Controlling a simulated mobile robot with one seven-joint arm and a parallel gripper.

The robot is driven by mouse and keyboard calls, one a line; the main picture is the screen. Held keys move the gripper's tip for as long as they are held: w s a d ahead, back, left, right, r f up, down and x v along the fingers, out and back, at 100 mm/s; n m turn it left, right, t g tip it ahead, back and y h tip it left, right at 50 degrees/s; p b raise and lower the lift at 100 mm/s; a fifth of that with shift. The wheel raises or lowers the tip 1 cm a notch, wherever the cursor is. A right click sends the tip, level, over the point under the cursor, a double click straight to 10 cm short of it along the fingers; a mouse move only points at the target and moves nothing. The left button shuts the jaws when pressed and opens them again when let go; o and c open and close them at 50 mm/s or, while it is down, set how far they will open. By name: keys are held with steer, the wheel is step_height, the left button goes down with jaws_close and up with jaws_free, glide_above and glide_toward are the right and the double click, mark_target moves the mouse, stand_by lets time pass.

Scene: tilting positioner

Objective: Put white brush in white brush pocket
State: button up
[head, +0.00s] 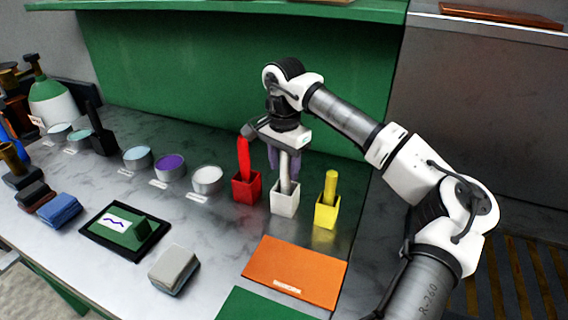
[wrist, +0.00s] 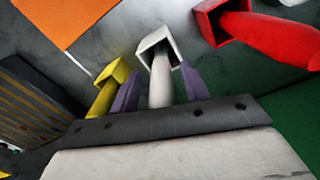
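The white brush (head: 285,172) stands close to upright with its lower end inside the white brush pocket (head: 285,202). In the wrist view the white brush (wrist: 161,85) runs into the mouth of the white pocket (wrist: 150,42). My gripper (head: 284,160) is above the pocket, pointing down, with its purple fingers on either side of the brush's handle. In the wrist view my gripper (wrist: 157,80) shows a gap between the left finger and the handle, so it looks open. The top of the handle is hidden by the gripper body.
A red pocket (head: 246,188) with a red brush (head: 244,155) stands close on the left. A yellow pocket (head: 326,214) with a yellow brush (head: 331,185) stands on the right. An orange sheet (head: 296,268) lies in front. Several round tins stand to the left; a green wall (head: 230,85) rises behind.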

step_height(320, 180, up, 12)
steer(key=shift+r+b, duration=0.1)
steer(key=shift+b, duration=0.7)
